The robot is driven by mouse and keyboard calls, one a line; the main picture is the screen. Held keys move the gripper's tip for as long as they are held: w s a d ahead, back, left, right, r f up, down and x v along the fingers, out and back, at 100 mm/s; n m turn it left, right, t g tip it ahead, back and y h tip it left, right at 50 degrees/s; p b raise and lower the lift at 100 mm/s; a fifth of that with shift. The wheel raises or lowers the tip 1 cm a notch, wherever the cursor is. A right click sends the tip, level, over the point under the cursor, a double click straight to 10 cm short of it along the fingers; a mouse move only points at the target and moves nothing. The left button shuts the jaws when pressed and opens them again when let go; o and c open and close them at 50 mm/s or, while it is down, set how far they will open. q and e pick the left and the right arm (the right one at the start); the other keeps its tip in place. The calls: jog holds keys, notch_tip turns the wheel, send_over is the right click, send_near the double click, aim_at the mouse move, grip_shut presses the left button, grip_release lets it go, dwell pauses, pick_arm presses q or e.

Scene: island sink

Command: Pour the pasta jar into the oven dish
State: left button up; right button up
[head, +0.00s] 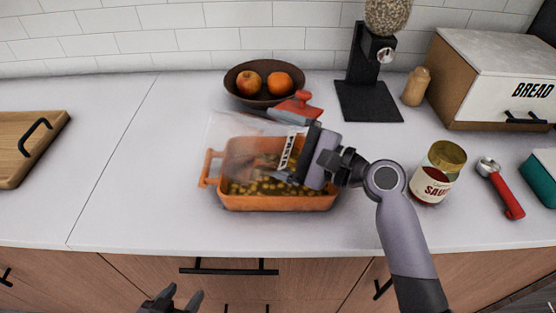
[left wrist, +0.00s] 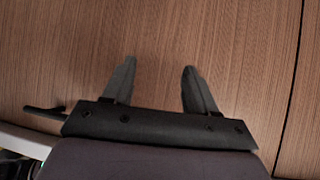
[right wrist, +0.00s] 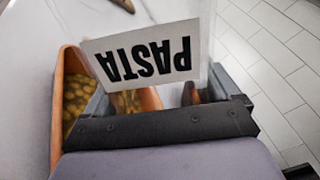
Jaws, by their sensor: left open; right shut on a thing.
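The orange oven dish (head: 280,203) stands on the white counter with small yellow-brown pieces (head: 262,188) in it. The clear pasta jar (head: 232,128) is tipped over on its side above the dish. Its white PASTA label (right wrist: 142,50) reads upside down in the right wrist view. My right gripper (head: 290,176) is shut on the jar, over the dish's right half. The jar's mouth and any contents left inside are not clear. My left gripper (head: 172,300) is open and empty, low in front of the counter; the left wrist view (left wrist: 155,85) shows only wood behind its fingers.
A red knobbed piece (head: 297,106) is behind the dish, near a bowl of fruit (head: 238,88). A sauce jar (head: 434,178) and a red-handled tool (head: 503,190) are at right. A cutting board (head: 22,160) lies at left. The counter left of the dish is clear.

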jog(key=shift+w+d+m, duration=0.15)
jog(key=shift+w+m, duration=0.1)
jog(key=shift+m, duration=0.45)
jog(key=shift+w+d+m, duration=0.1)
jog(key=shift+w+m, duration=0.1)
jog(key=shift+m, duration=0.5)
dwell(0.7)
jog(key=shift+w+d+r+m, duration=0.15)
jog(key=shift+w+r+m, duration=0.15)
jog(key=shift+r+m, duration=0.4)
dwell(3.2)
